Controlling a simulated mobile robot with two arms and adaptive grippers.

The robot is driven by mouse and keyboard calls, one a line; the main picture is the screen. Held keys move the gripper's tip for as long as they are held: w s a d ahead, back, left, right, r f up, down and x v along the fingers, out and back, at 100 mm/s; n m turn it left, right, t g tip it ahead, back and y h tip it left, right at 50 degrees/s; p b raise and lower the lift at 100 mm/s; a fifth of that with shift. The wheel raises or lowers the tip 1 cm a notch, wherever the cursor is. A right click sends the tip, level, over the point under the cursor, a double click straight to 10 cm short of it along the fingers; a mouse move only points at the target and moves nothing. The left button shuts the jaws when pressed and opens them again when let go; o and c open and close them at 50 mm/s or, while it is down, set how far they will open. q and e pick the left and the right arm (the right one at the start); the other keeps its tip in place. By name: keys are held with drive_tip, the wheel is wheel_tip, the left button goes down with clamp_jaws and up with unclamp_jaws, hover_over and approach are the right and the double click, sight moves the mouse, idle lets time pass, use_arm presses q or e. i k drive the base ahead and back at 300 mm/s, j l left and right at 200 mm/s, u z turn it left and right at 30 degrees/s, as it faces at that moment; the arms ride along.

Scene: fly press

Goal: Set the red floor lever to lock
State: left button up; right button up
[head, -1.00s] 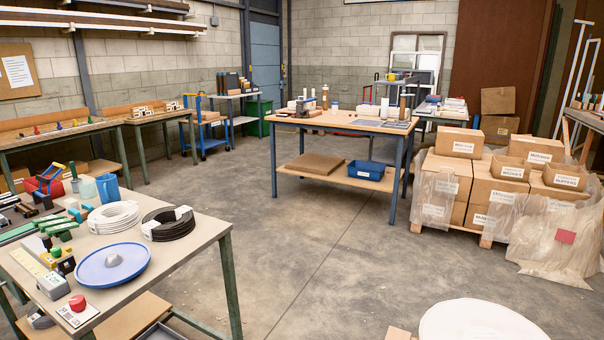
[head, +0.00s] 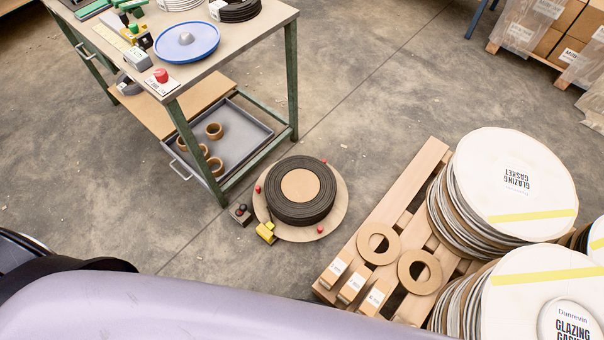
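No part that I can clearly tell as a red floor lever shows. On the floor lies a round tan disc (head: 335,216) with a dark coil (head: 300,212) on it and several small red knobs near its rim. One red knob (head: 320,229) is at its front right. Neither of my grippers is in view.
A green-legged bench (head: 291,80) stands behind, with a red button (head: 161,75) on a box and a grey tray (head: 252,130) below. A wooden pallet (head: 384,212) with gasket reels (head: 515,185) stands right. Bare floor lies left of the disc.

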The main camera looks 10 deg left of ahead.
sight(239, 213)
drive_tip(key=u, duration=1.2)
